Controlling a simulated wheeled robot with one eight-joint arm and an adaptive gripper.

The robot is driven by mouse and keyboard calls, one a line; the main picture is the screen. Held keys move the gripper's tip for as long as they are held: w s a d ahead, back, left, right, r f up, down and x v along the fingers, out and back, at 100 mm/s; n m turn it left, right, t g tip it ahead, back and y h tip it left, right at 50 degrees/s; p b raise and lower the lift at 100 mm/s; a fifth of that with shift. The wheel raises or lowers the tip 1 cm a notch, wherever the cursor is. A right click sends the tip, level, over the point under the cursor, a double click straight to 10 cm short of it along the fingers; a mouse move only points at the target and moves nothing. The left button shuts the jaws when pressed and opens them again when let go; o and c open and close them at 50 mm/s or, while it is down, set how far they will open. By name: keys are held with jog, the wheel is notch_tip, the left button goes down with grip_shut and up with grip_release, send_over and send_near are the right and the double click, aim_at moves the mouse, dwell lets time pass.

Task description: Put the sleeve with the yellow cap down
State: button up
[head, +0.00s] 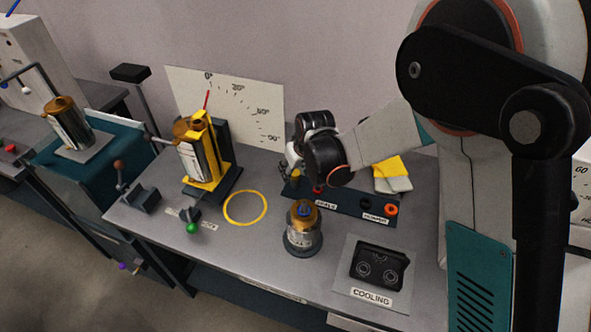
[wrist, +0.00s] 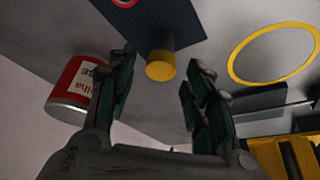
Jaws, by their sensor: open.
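The sleeve is a short dark cylinder with a yellow cap (wrist: 160,68), standing at the end of a dark blue plate (wrist: 168,20) in the wrist view. My gripper (wrist: 163,72) is open, its two fingers spread on either side of the cap in that picture. No finger visibly touches the sleeve. In the head view my gripper (head: 292,166) is low over the left end of the plate (head: 345,205). It hides most of the sleeve there, leaving only a small bit of yellow.
A metal pump part with a blue top (head: 303,228) stands in front of the plate. A yellow ring marking (head: 245,207) and a yellow fixture (head: 212,165) are to the left, a black cooling block (head: 378,268) to the right. A red-labelled can (wrist: 80,88) is close beside one finger.

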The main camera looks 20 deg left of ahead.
jog(key=p+v, duration=0.3)
jog(key=v, duration=0.8)
